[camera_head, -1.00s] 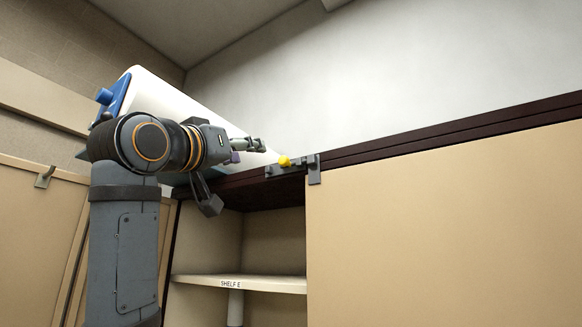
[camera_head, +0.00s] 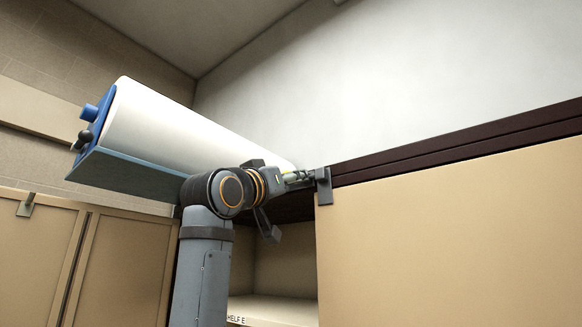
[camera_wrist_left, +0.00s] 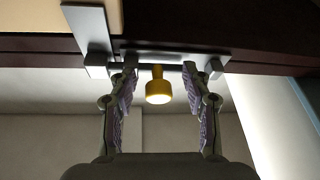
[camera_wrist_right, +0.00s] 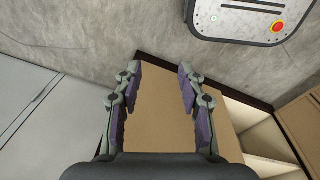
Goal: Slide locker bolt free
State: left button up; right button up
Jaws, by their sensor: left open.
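The locker bolt shows in the left wrist view as a yellow knob (camera_wrist_left: 158,88) under a grey metal bolt plate (camera_wrist_left: 180,60) at the locker's top edge. My left gripper (camera_wrist_left: 160,84) is open, with its fingers on either side of the knob and gaps on both sides. In the head view my left gripper (camera_head: 298,178) is at the bolt's bracket (camera_head: 324,186) and hides the knob. My right gripper (camera_wrist_right: 160,75) is open and empty in its own wrist view. It is not in the head view.
A tan sliding door (camera_head: 450,220) covers the locker's right part. The left part is open, with a labelled shelf (camera_head: 275,308) inside. A large white roll in a blue-ended holder (camera_head: 150,125) stands on top. A control panel with a red button (camera_wrist_right: 278,27) shows in the right wrist view.

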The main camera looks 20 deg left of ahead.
pick_arm(q)
jog(key=shift+w+r, duration=0.2)
jog(key=shift+r, duration=0.05)
jog(key=shift+s, duration=0.2)
jog(key=shift+s+r, duration=0.15)
jog(key=shift+s, duration=0.25)
jog(key=shift+c, duration=0.6)
jog(key=shift+w, duration=0.15)
jog(key=shift+c, duration=1.3)
jog(key=shift+w, duration=0.15)
jog(key=c, duration=0.5)
grip_shut()
pick_arm(e)
jog(key=shift+s+d+r, duration=0.25)
jog(key=shift+d+r, duration=0.1)
jog(key=shift+r, duration=0.05)
